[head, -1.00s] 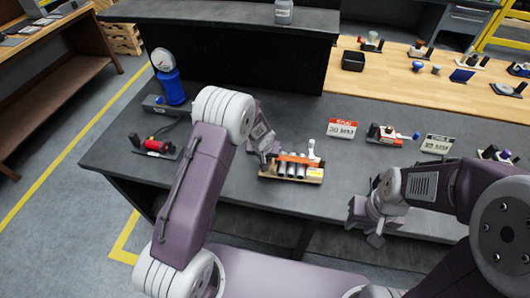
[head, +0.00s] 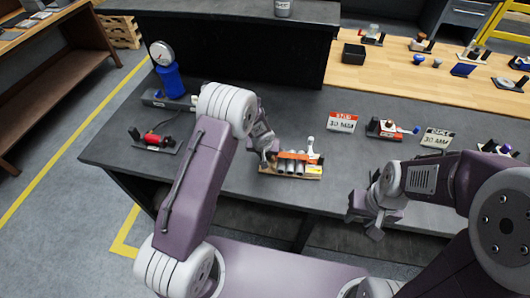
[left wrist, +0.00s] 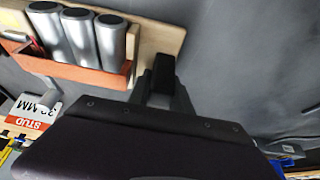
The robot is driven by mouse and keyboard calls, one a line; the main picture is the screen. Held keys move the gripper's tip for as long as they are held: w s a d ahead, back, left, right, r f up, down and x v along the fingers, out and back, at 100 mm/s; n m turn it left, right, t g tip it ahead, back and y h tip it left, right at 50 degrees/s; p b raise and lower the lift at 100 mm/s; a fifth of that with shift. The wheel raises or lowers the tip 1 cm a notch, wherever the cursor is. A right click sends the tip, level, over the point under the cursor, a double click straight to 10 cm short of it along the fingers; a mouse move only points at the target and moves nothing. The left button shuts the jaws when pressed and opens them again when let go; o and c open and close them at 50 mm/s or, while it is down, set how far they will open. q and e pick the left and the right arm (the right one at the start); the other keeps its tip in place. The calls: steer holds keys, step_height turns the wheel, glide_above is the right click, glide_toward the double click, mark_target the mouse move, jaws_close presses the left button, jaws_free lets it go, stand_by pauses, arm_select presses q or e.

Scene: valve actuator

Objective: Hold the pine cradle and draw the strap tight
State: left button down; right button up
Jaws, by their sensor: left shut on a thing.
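The pine cradle (head: 310,176) is a small pale wood tray near the front edge of the dark bench, with several silver cylinders (head: 292,168) in it. An orange strap (head: 293,155) runs across the cylinders, and a white-tipped lever (head: 311,143) stands at its right end. My left gripper (head: 269,157) is shut on the cradle's left end. The left wrist view shows the wood end (left wrist: 160,38) at a dark finger (left wrist: 165,78), the cylinders (left wrist: 82,40) and the orange band (left wrist: 85,73). My right gripper (head: 366,226) appears open and empty, off the bench's front edge, right of the cradle.
A blue gauge device (head: 170,82) and a red part (head: 156,140) are at left.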

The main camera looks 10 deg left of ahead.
steer(key=shift+o, duration=0.5)
steer(key=shift+s, duration=0.1)
stand_by(0.4)
steer(key=w+a+r+m+y, duration=0.2)
steer(key=w+a+m+y, duration=0.15)
steer(key=a+m, duration=0.5)
steer(key=m+t+y, duration=0.3)
steer(key=m+t, duration=0.2)
steer(key=m, duration=1.3)
glide_above(322, 157)
steer(key=s+d, duration=0.5)
steer(key=d, duration=0.2)
step_height(322, 157, down, 4)
steer(key=shift+n, duration=0.25)
steer(key=x, duration=1.2)
steer(key=shift+s+a+r, duration=0.1)
steer(key=shift+s+a, duration=0.2)
jaws_close()
